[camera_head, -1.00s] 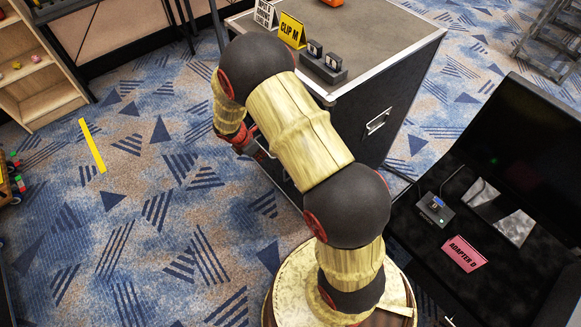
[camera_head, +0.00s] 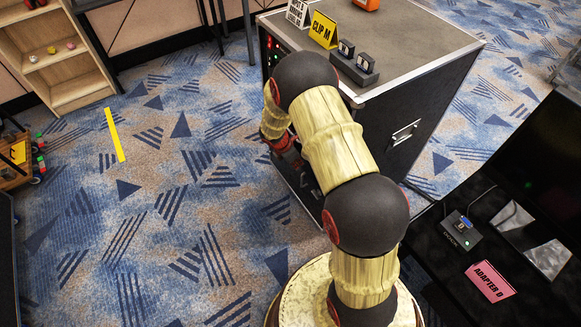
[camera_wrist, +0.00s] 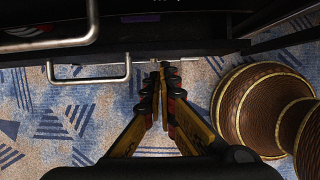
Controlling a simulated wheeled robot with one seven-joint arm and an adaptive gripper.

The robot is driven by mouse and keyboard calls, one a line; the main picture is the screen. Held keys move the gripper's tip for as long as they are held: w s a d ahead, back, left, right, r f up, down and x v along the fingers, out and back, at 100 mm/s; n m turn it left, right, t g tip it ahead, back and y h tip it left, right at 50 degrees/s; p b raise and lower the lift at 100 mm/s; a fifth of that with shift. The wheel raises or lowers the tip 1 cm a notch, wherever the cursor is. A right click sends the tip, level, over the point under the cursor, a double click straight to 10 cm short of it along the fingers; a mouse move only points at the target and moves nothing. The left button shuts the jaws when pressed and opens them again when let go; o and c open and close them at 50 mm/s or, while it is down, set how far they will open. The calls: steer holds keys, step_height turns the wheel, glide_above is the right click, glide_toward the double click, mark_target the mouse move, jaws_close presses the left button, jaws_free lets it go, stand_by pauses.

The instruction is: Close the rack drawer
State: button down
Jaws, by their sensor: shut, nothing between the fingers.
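The black rack case (camera_head: 412,121) with silver edges stands at the upper middle of the head view. Its front is mostly hidden behind my arm. In the wrist view a dark drawer front (camera_wrist: 205,47) crosses the upper part, with a silver bar handle (camera_wrist: 90,80) projecting from it at left. How far the drawer stands out is hard to tell. My gripper (camera_wrist: 162,68) is shut and empty, its fingertips close to the front edge, right of the handle. Contact cannot be told.
A yellow CLIP M sign (camera_head: 324,29) and small black devices (camera_head: 355,63) stand on the case. A black open case with a pink ADAPTER D sign (camera_head: 490,281) lies at right. A wooden shelf (camera_head: 55,55) is at upper left.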

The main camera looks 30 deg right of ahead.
steer(key=shift+d, duration=0.45)
steer(key=shift+w+d+p, duration=0.1)
steer(key=shift+d+p, duration=0.4)
steer(key=shift+d, duration=0.75)
steer(key=a+r+p, duration=0.4)
steer(key=a+r, duration=0.3)
steer(key=r, duration=0.2)
steer(key=shift+a+r, duration=0.15)
steer(key=shift+a, duration=0.25)
